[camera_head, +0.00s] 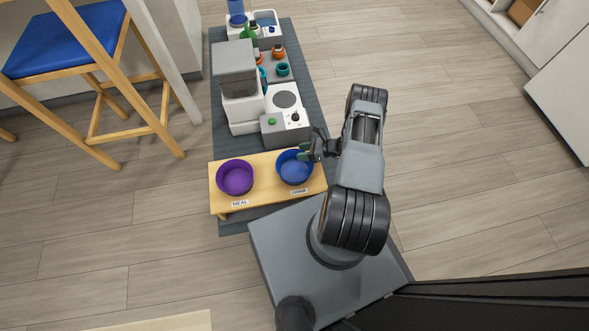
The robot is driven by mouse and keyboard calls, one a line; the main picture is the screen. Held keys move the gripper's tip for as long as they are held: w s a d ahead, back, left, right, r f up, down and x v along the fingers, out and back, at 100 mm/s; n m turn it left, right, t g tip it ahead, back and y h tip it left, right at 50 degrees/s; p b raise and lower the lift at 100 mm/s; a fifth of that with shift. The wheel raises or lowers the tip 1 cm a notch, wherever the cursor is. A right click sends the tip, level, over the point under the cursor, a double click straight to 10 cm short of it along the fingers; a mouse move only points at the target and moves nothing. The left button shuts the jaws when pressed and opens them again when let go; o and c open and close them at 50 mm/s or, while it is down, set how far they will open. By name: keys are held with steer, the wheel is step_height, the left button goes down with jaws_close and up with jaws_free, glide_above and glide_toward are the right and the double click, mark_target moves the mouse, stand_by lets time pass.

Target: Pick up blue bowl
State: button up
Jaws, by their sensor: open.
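The blue bowl (294,168) sits upright on the right side of a low wooden stand (265,178), above a label that seems to read "DRINK". My gripper (306,152) is at the bowl's upper right rim, with its jaws open. One green-tipped finger appears over or beside the rim. The other finger is hard to make out, and I cannot tell whether the gripper touches the bowl. My arm comes in from the right and hides nothing of the bowl except a little of its right edge.
A purple bowl (235,178) sits left on the stand, by a "MEAL" label. Behind stand a grey-white dispenser (240,95) and a box with a round plate (285,112), on a dark mat (222,150). A blue-seated stool (68,45) is left. Floor at right is clear.

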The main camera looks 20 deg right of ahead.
steer(key=shift+c, duration=0.5)
jaws_close()
steer(key=shift+r, duration=0.1)
